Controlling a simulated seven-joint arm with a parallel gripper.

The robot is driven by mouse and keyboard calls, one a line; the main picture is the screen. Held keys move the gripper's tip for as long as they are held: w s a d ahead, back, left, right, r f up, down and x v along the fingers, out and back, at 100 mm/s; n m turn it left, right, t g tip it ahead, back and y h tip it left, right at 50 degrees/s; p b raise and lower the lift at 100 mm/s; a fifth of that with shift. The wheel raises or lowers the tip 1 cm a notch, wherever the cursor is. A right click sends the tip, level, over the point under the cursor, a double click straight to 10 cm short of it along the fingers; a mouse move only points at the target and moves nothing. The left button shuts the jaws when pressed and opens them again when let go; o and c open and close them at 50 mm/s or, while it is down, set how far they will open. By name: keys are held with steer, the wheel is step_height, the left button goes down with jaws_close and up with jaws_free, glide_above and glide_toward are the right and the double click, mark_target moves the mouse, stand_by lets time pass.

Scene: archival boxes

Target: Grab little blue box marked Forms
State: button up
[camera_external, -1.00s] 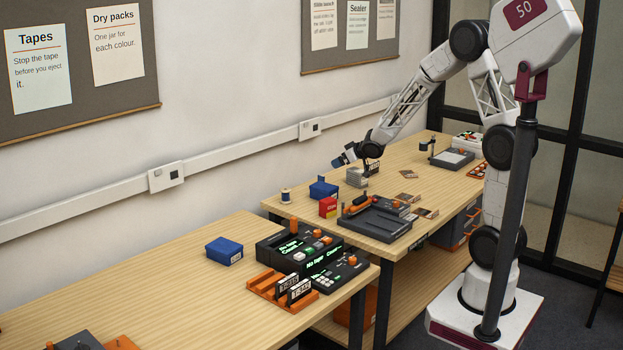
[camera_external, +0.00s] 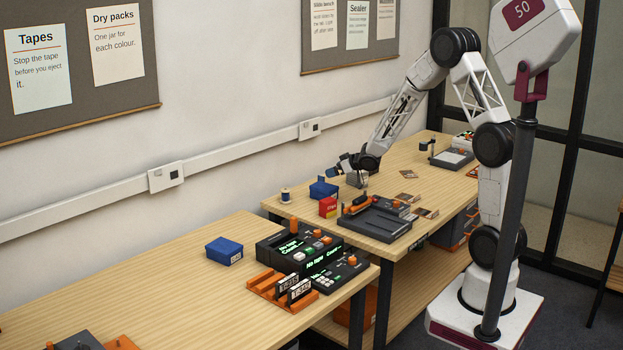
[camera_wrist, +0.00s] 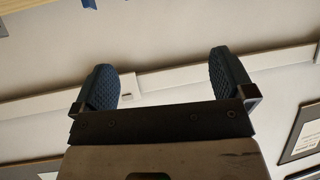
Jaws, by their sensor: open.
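Two blue boxes show in the external view; I cannot read "Forms" on either. One small blue box (camera_external: 323,190) stands on the far bench near the wall. The other blue box (camera_external: 224,251) sits on the near bench and has a small pale label on its front. My gripper (camera_external: 336,170) is above the far bench, close to the far blue box and slightly above and to the right of it in the picture. In the wrist view my gripper (camera_wrist: 166,85) has its two blue textured fingers wide apart, with nothing between them.
A red box (camera_external: 328,207) and a spool (camera_external: 286,196) stand near the far blue box. A grey stack (camera_external: 356,181) is below my wrist. A dark tray device (camera_external: 376,224) lies in front. The wall rail (camera_external: 240,149) runs behind the benches.

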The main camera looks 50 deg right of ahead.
glide_toward(324, 186)
steer(key=shift+w+a+f, duration=0.15)
steer(key=shift+w+a, duration=0.05)
steer(key=shift+w, duration=0.45)
steer(key=shift+w+a+f, duration=0.15)
steer(key=shift+w+a, duration=0.05)
steer(key=shift+w, duration=0.5)
steer(key=shift+f, duration=0.1)
steer(key=shift+f, duration=0.6)
steer(key=shift+x, duration=2.45)
steer(key=shift+c, duration=0.5)
steer(key=c, duration=0.8)
steer(key=shift+r, duration=0.1)
steer(key=shift+r, duration=4.95)
